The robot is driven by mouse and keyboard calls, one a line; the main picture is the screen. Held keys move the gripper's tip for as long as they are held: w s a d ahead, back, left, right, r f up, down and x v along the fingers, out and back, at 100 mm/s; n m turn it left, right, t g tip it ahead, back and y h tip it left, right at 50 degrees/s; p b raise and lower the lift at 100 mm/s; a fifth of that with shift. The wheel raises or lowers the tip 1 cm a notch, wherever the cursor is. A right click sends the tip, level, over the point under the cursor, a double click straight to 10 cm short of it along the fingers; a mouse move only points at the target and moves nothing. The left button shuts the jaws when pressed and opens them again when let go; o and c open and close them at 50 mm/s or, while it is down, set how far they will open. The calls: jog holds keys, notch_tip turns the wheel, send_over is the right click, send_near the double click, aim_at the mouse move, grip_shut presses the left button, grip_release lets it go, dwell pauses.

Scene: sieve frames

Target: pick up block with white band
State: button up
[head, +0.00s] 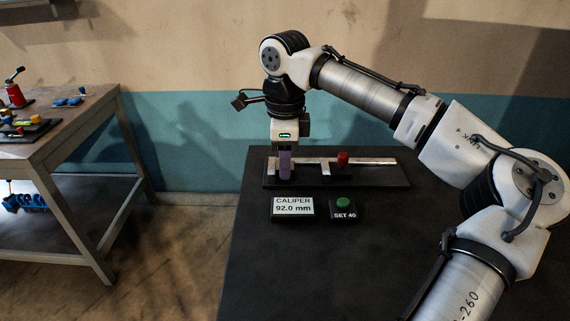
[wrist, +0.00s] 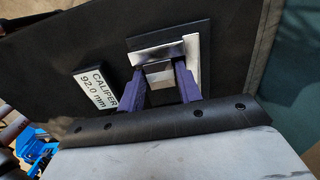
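My gripper (head: 285,174) points down over the left end of the caliper (head: 375,162), a silver bar with jaws on a dark base. In the wrist view my gripper (wrist: 160,70) has its two purple fingers apart. A grey patch shows between the fingertips, and I cannot tell whether it is a block or part of the fixture. The caliper's pale jaw (wrist: 193,52) lies just beyond the fingertips. I cannot make out a block with a white band in either view.
A display (head: 293,207) reading "CALIPER 92.0 mm" and a green button (head: 344,203) marked "SET 40" stand in front of the caliper. A red knob (head: 343,158) is on it. The black table's (head: 310,270) front is clear. A wooden bench (head: 70,130) with small parts stands left.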

jog(key=shift+f, duration=0.3)
grip_shut()
jog(key=shift+r, duration=0.1)
notch_tip(320, 180, up, 20)
jog(key=p, duration=0.1)
jog(key=shift+p, duration=0.35)
